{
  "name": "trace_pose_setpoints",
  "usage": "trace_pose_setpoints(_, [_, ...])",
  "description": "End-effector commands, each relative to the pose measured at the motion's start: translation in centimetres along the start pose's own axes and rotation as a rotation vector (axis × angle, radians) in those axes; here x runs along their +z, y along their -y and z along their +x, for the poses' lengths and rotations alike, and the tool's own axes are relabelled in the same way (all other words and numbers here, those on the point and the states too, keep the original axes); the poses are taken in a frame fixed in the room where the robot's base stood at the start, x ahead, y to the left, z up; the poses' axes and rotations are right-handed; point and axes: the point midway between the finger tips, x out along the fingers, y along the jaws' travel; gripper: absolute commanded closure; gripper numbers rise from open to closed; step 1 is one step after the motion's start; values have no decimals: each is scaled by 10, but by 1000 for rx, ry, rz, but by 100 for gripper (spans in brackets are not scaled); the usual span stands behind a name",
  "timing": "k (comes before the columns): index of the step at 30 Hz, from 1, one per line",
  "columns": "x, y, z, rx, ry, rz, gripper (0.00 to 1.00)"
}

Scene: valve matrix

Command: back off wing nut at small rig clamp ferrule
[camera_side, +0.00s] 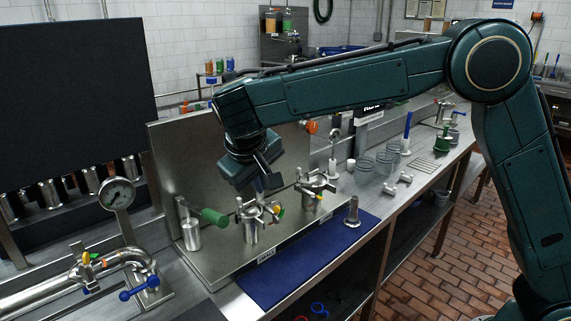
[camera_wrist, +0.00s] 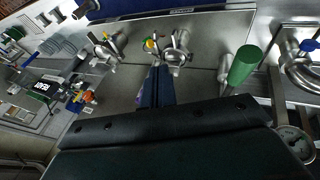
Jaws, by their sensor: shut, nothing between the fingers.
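The small rig is a steel fitting with a clamp (camera_side: 250,230) standing on the steel plate, behind a white label. It also shows near the upper middle of the wrist view (camera_wrist: 178,55). Yellow and green parts (camera_wrist: 151,45) sit beside its clamp; I cannot clearly tell which part is the wing nut. My gripper (camera_side: 270,186) is above the small rig's clamp, its fingers pointing down. In the wrist view the gripper's fingers (camera_wrist: 157,72) are together and empty, close to the clamp. I cannot tell whether they touch it.
A second clamped fitting (camera_side: 316,188) stands to the right. A green-handled valve (camera_side: 213,217) is to the left. A blue mat (camera_side: 290,270) with a steel bolt-like part (camera_side: 352,212) lies in front. A pressure gauge (camera_side: 117,193) and blue-handled pipe (camera_side: 140,284) are at far left.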

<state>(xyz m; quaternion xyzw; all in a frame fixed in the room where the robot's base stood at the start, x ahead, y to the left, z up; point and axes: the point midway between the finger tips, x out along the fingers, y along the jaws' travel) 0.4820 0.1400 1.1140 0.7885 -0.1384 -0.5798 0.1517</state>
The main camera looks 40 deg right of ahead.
Motion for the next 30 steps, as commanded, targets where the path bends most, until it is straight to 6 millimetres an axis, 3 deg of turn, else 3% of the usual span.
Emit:
trace_pose_setpoints(14, [-3,0,-1,-17,19,-82,100])
trace_pose_setpoints(30, [-20,1,10,-189,97,-720,100])
